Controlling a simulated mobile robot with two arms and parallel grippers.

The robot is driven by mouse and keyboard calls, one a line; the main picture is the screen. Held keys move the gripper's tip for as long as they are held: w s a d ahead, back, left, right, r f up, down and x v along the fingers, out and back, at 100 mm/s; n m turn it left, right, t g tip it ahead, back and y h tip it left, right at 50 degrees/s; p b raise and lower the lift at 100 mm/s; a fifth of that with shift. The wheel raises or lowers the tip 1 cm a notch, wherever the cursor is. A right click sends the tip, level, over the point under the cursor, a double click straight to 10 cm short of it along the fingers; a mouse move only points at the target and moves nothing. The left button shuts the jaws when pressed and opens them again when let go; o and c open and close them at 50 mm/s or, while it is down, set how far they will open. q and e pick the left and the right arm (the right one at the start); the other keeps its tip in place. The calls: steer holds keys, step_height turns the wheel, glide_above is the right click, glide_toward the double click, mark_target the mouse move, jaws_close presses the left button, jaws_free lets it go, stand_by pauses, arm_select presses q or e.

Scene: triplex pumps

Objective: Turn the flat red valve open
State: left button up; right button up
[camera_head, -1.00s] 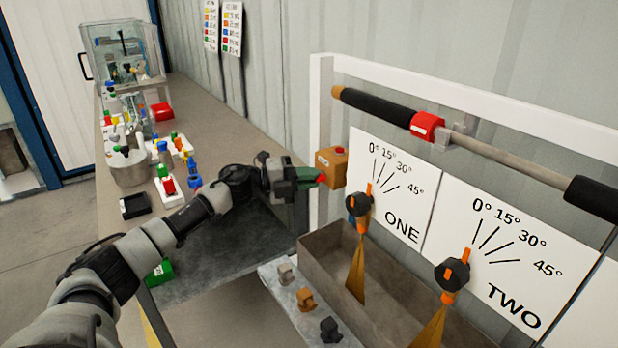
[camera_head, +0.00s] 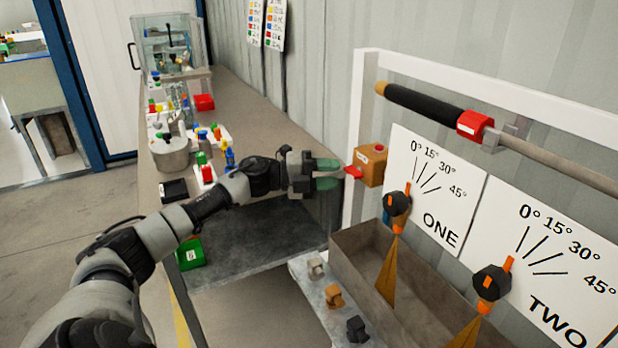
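A flat red valve handle (camera_head: 353,172) sticks out to the left from an orange-brown box (camera_head: 371,166) on the white frame post. My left gripper (camera_head: 328,174) is just left of the handle, with its green fingers pointing at it. The fingers are apart, one above the other, with a gap between them. The handle's tip lies just beyond the fingertips, and I cannot tell whether they touch. My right gripper is not in view.
Black-and-orange knobs (camera_head: 397,203) (camera_head: 491,282) stand before the angle boards ONE (camera_head: 440,190) and TWO. A grey trough (camera_head: 365,262) is below. A black-gripped bar (camera_head: 425,102) runs along the top. The bench (camera_head: 265,140) at left holds small coloured parts.

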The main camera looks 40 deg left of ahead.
arm_select(q)
steer(key=b+v, duration=0.1)
steer(key=v, duration=0.6)
stand_by(0.4)
